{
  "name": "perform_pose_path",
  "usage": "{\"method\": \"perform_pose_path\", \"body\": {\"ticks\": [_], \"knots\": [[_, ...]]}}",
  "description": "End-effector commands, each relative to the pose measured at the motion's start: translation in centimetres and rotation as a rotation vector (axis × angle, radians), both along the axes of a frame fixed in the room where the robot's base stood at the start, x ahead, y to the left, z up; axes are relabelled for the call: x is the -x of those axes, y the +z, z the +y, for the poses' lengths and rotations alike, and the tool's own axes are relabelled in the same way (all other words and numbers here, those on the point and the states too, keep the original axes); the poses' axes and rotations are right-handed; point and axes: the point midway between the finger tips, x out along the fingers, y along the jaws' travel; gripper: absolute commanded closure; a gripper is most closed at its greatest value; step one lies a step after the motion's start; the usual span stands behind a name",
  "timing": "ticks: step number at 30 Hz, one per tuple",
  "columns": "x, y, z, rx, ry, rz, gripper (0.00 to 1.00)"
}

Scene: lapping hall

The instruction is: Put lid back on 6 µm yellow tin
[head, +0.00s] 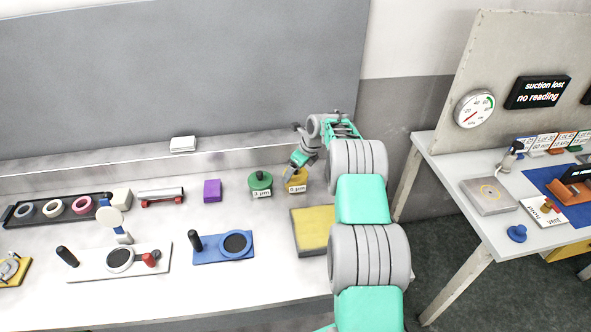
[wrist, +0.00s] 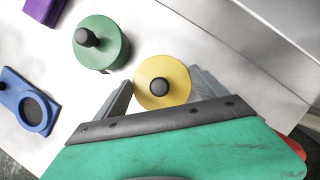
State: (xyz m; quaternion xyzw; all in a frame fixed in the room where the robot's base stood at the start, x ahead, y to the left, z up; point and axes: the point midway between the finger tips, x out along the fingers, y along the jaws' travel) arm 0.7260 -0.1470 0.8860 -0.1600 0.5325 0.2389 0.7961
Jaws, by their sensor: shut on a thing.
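The yellow tin (head: 297,188), with a white label reading 6 µm, stands upright near the back of the bench. My gripper (head: 298,170) is down at the top of this tin. In the wrist view, a round yellow lid (wrist: 150,72) with a black knob lies between the two grey fingers of my gripper (wrist: 163,88), which is shut on it. The lid hides the tin beneath in that view. I cannot tell whether the lid is seated on the rim or just above it.
A green tin (head: 260,185) labelled 3 µm stands close on the left and also shows in the wrist view (wrist: 108,55). A purple block (head: 212,190) lies farther left. A yellow-topped slab (head: 314,228) and a blue plate (head: 210,254) lie in front.

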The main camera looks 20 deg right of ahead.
Motion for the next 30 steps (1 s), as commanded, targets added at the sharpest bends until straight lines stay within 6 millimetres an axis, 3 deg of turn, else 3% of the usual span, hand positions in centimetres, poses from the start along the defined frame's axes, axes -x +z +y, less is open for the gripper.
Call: {"method": "perform_pose_path", "body": {"ticks": [13, 14, 21, 30], "knots": [[-0.01, -0.04, -0.01, 0.000, 0.000, 0.000, 0.57], [-0.01, -0.04, -0.01, 0.000, 0.000, 0.000, 0.18], [-0.01, -0.03, -0.01, 0.000, 0.000, 0.000, 0.00], [0.00, -0.04, 0.00, 0.000, 0.000, 0.000, 0.00]]}}
